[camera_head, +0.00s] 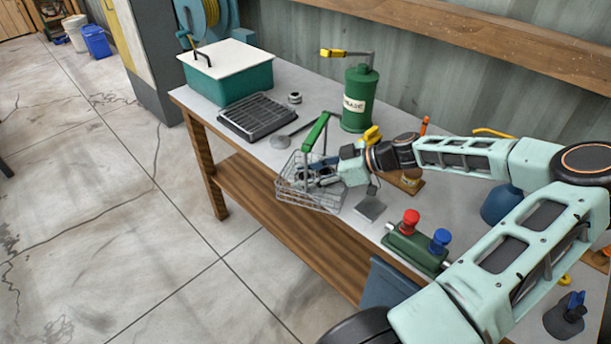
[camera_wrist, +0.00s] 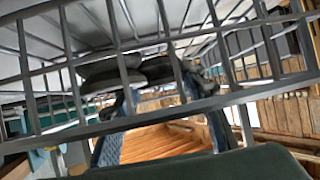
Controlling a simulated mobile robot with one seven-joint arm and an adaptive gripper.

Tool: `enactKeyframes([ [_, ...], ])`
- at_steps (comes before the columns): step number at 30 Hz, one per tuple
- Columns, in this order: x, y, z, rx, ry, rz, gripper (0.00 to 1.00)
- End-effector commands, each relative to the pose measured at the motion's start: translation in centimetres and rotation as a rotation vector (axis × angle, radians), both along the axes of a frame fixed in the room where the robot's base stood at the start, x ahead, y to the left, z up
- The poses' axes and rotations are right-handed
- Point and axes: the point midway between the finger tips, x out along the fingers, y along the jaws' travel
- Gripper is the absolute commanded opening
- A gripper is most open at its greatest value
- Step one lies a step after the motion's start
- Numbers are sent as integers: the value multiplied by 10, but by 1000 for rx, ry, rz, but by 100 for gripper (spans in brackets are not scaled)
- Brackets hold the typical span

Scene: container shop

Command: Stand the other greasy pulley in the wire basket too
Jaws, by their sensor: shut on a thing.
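The wire basket (camera_head: 322,205) stands at the front edge of the workbench, its green handle (camera_head: 316,132) raised. My gripper (camera_head: 322,180) reaches in from the right, its fingers at the basket and partly hidden by wires. Dark pulley shapes (camera_head: 314,171) show inside the basket. In the wrist view, basket wires (camera_wrist: 60,135) cross the foreground, and a dark, rounded greasy pulley (camera_wrist: 155,70) shows between the fingertips. My gripper is shut on it. Another dark rounded shape (camera_wrist: 100,82) is close beside it; I cannot tell clearly where one ends and the other begins.
A green grease can (camera_head: 358,105) stands behind. A green block with red and blue knobs (camera_head: 415,245) stands at front right.

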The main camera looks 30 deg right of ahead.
Motion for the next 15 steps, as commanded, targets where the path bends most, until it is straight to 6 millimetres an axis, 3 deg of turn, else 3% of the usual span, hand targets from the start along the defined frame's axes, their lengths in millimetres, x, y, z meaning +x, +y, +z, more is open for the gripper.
enactKeyframes([
  [7, 0, -1, -10, 0, 2, -2, 11],
  [8, -1, -1, -9, -1, 2, -2, 42],
  [12, -1, -1, -8, -1, 2, -2, 56],
  [15, -1, -1, -8, -1, 2, -2, 56],
])
